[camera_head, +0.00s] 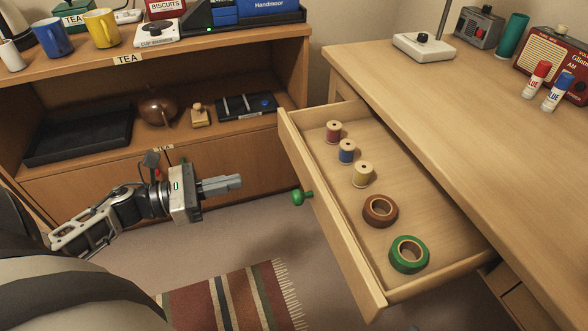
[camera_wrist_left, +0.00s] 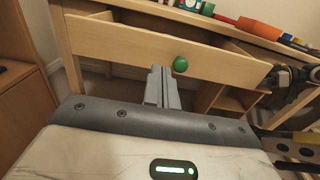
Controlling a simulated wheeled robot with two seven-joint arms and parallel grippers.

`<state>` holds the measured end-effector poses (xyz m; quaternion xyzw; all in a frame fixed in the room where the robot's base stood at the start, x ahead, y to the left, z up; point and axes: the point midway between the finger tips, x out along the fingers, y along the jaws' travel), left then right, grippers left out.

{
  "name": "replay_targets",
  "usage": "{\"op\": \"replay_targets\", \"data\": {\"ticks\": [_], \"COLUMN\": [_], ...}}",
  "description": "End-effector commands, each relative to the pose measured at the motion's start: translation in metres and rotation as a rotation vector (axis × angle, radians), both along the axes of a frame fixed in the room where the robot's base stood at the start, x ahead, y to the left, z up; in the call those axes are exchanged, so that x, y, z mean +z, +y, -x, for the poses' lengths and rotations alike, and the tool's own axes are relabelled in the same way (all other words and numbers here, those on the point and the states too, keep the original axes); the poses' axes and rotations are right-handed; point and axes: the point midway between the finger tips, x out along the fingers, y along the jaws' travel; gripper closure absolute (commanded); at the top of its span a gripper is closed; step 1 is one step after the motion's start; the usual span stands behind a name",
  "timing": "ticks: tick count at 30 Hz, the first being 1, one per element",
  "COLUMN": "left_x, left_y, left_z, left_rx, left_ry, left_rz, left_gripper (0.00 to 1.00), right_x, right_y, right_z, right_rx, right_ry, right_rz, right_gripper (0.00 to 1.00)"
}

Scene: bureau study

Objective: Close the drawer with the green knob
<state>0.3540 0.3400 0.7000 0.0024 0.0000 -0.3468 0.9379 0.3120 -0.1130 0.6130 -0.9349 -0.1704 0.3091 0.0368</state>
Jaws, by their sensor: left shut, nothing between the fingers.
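The wooden drawer (camera_head: 335,222) stands pulled out from the desk, with a green knob (camera_head: 298,198) on its front. Inside are three thread spools (camera_head: 347,151), a brown tape roll (camera_head: 380,210) and a green tape roll (camera_head: 408,253). My left gripper (camera_head: 230,184) is shut and empty, in the air left of the knob and apart from it. In the left wrist view its fingers (camera_wrist_left: 162,74) point at the drawer front (camera_wrist_left: 130,48), with the green knob (camera_wrist_left: 180,64) just right of them. Part of my right arm shows at that view's right edge; its jaws are unclear.
The desk top (camera_head: 440,110) holds a lamp base (camera_head: 424,46), a radio (camera_head: 556,62) and two glue bottles (camera_head: 536,80). A low shelf (camera_head: 215,125) stands at the left behind my left arm. A striped rug (camera_head: 235,300) lies on the floor. The floor before the drawer front is clear.

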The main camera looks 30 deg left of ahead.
Motion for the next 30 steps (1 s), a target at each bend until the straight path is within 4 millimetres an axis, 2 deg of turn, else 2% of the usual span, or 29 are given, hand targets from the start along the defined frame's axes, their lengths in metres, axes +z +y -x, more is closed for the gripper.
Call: {"op": "replay_targets", "data": {"ticks": [9, 15, 21, 30], "left_x": [0.003, 0.002, 0.002, 0.001], "left_y": [-0.044, -0.067, -0.079, -0.082], "left_z": [-0.051, -0.079, -0.093, -0.095], "left_rx": [-0.002, 0.001, 0.001, 0.002], "left_ry": [-0.004, -0.002, 0.000, 0.002], "left_rz": [0.002, 0.004, 0.004, 0.004], "left_gripper": [1.00, 1.00, 1.00, 1.00], "right_x": [-0.004, -0.005, -0.005, -0.005], "right_y": [0.001, 0.001, 0.001, 0.001], "right_z": [0.000, 0.000, 0.000, 0.000], "right_rx": [0.003, 0.004, 0.004, 0.004], "right_ry": [0.008, 0.010, 0.011, 0.011], "right_rz": [0.000, 0.000, 0.001, 0.001], "right_gripper": [0.22, 0.22, 0.22, 0.22]}}
